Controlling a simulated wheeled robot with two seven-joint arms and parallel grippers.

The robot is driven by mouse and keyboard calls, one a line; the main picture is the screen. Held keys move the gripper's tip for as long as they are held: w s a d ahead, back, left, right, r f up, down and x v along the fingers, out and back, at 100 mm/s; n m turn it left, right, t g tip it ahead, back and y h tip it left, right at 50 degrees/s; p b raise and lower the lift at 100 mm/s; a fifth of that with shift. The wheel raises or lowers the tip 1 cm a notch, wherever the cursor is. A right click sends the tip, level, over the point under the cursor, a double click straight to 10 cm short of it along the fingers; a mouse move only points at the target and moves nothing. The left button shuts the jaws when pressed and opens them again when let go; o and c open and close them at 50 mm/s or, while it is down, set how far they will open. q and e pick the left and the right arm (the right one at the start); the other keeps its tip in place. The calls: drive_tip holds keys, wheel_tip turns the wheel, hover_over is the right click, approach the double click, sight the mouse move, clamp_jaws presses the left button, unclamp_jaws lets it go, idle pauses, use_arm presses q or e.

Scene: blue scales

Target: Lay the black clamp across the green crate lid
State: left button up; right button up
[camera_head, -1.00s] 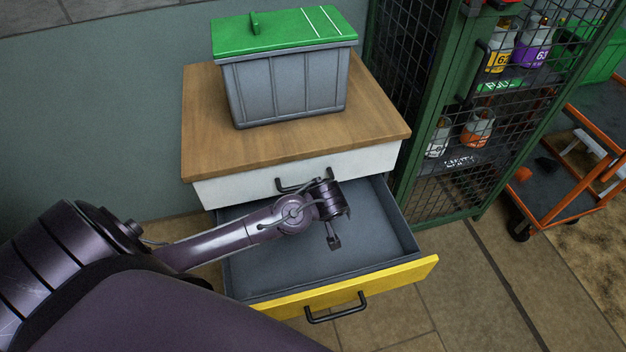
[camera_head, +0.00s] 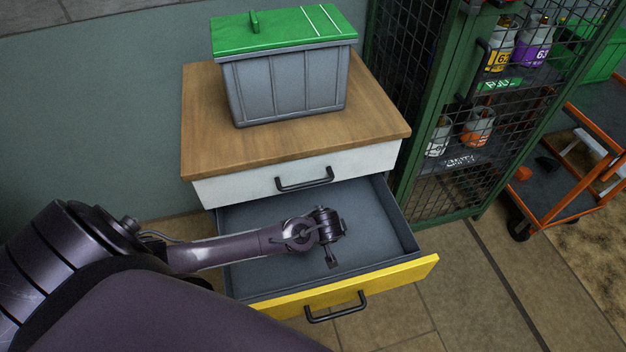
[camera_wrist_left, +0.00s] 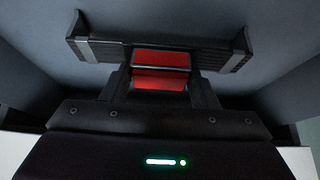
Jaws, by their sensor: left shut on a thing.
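The green crate lid (camera_head: 285,28) sits on the grey crate (camera_head: 285,85), on top of the wooden-topped cabinet (camera_head: 205,110). My left gripper (camera_head: 331,259) is down inside the open yellow-fronted drawer (camera_head: 275,275), below and in front of the crate. In the left wrist view, the black clamp (camera_wrist_left: 105,52) lies crosswise at my fingertips, a dark bar with ends projecting to both sides. A red part (camera_wrist_left: 160,70) shows between the fingers, which are shut on the clamp. In the head view the clamp is too small and dark to make out clearly. My right gripper is out of view.
The lid carries a small upright green handle (camera_head: 254,22) and white stripes at its right. A closed white drawer (camera_head: 230,188) with a black handle lies above the open one. A green mesh cage (camera_head: 425,130) with bottles stands close on the right; an orange cart (camera_head: 560,220) is beyond.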

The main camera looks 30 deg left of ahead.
use_arm(q)
drive_tip(key=shift+f, duration=0.2)
drive_tip(key=o, duration=1.1)
drive_tip(key=shift+c, duration=0.2)
drive_tip(key=shift+f+b, duration=0.1)
drive_tip(key=shift+b, duration=0.25)
drive_tip(key=v, duration=0.8)
drive_tip(key=shift+d, duration=0.25)
drive_tip(key=shift+w, duration=0.1)
